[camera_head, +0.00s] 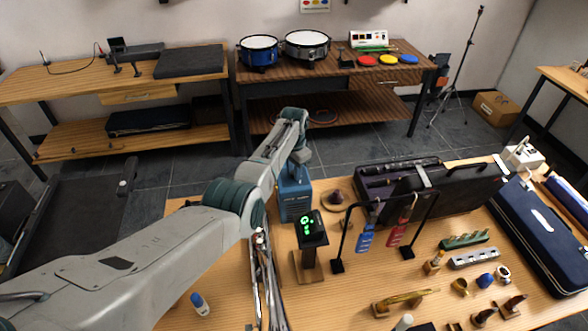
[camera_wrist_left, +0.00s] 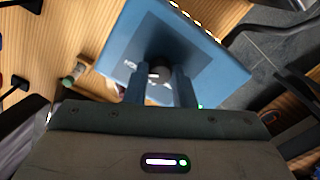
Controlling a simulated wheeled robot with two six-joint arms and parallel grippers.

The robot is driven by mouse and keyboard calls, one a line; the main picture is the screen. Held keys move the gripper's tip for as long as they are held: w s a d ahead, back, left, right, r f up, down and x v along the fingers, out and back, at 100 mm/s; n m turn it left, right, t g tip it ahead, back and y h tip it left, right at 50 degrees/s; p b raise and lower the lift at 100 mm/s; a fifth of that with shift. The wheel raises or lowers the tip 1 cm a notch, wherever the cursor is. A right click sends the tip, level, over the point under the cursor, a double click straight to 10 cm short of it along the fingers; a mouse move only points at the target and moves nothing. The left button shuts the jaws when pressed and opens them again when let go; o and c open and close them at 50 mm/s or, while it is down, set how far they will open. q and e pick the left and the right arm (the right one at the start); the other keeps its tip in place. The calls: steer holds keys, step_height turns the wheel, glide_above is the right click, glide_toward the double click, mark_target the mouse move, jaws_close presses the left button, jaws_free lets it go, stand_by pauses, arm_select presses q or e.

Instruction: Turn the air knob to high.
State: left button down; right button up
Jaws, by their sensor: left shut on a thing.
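A blue box-shaped unit (camera_head: 295,199) stands on the wooden table, under my left gripper (camera_head: 300,157). In the left wrist view its blue panel (camera_wrist_left: 212,62) faces the camera, with a dark round air knob (camera_wrist_left: 159,73) on a darker square area. The two fingers of my left gripper (camera_wrist_left: 160,84) are closed on the knob, one on each side. The markings around the knob are too small and too covered to read, so its setting cannot be told. In the head view the knob is hidden by my arm. My right gripper is not in view.
A black stand with a green lit display (camera_head: 312,230) is close in front of the blue unit. A rack with blue and red tags (camera_head: 366,238) and an open dark case (camera_head: 440,192) stand to the right. Small instrument parts cover the table's right front.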

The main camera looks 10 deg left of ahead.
arm_select(q)
steer(key=shift+w+r, duration=0.1)
stand_by(0.3)
steer(key=c, duration=1.2)
jaws_free()
steer(key=shift+c, duration=0.2)
step_height(320, 180, up, 11)
steer(key=b, duration=0.2)
steer(key=shift+b, duration=0.3)
steer(key=shift+f, duration=0.2)
